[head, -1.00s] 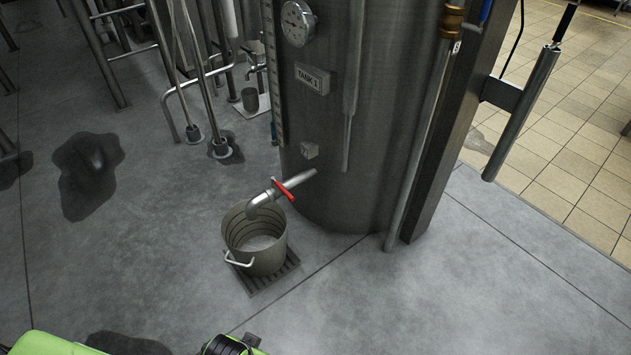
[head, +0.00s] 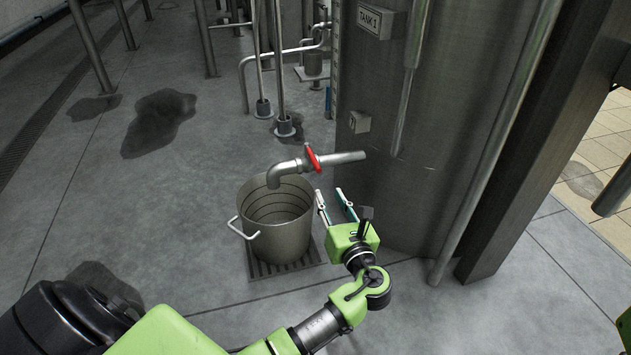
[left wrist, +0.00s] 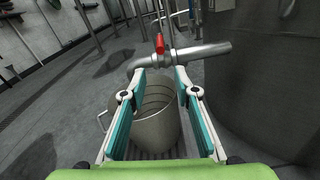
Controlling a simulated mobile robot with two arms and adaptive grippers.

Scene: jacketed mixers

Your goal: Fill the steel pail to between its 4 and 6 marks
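The steel pail (head: 278,238) stands upright on a floor grate under the spout of the tank's outlet pipe (head: 345,158). Ring marks show on its inner wall; no numbers can be read, and I cannot tell the liquid level. The red valve handle (head: 313,158) on the pipe stands roughly upright, crosswise to the pipe. My left gripper (head: 333,192) is open and empty, just right of the pail and below the valve. In the left wrist view the pail (left wrist: 157,125) and the red handle (left wrist: 160,43) show beyond the open fingers (left wrist: 161,72). My right gripper is not in view.
The tank (head: 455,110), labelled TANK 1, rises right behind the pipe. The floor grate (head: 262,268) lies under the pail. Thin pipes (head: 280,75) stand behind. Dark wet patches (head: 160,118) mark the floor at left, which is otherwise clear.

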